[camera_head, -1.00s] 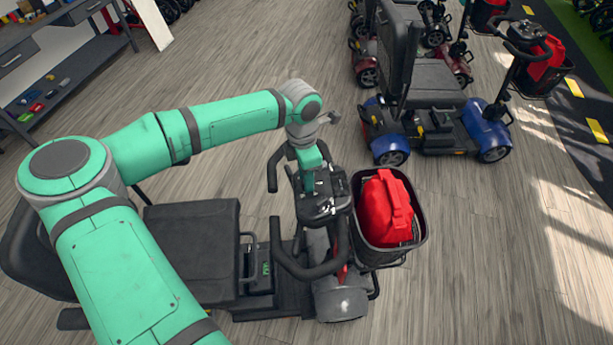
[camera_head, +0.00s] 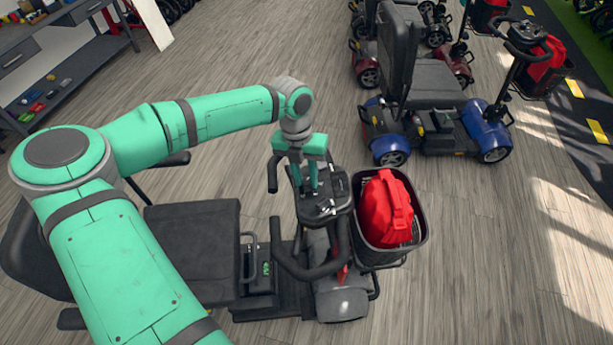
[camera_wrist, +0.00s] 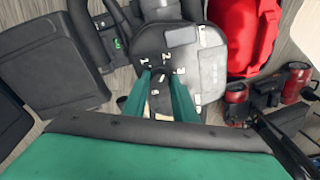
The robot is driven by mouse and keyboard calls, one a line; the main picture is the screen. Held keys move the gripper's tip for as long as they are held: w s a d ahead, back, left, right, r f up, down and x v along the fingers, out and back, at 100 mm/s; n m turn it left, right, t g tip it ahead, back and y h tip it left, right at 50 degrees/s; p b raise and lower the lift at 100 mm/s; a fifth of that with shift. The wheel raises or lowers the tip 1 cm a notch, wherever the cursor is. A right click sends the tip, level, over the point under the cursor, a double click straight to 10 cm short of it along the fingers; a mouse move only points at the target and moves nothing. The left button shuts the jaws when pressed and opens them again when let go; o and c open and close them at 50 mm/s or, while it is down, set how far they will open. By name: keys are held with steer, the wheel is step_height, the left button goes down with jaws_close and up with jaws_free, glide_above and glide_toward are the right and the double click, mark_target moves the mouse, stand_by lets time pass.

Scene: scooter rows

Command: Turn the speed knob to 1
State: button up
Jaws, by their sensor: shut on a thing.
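The scooter's control panel (camera_head: 325,207) sits on the tiller, between the seat and the front basket. It also shows in the wrist view (camera_wrist: 205,65), with small white number labels around the dial; the marks look like 1, 2 and 3. The dark speed knob (camera_wrist: 162,78) lies between my fingertips, mostly hidden by them, and its pointer setting is unclear. My gripper (camera_head: 307,190) points down onto the panel. In the wrist view its two teal fingers (camera_wrist: 161,84) close in on both sides of the knob.
Black handlebars (camera_head: 283,255) surround the panel. A basket (camera_head: 415,240) with a red bag (camera_head: 387,210) stands just right of it, and the scooter's seat (camera_head: 190,250) is to the left. A blue scooter (camera_head: 435,125) is parked behind, with open floor between.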

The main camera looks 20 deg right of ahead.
steer(key=n, duration=0.6)
steer(key=shift+a+n+h, duration=0.1)
steer(key=shift+n+h, duration=0.2)
steer(key=n, duration=0.6)
steer(key=shift+h, duration=0.4)
steer(key=shift+n, duration=0.3)
steer(key=o, duration=1)
steer(key=shift+o, duration=0.2)
steer(key=shift+r, duration=0.1)
steer(key=v, duration=1)
steer(key=shift+r, duration=0.3)
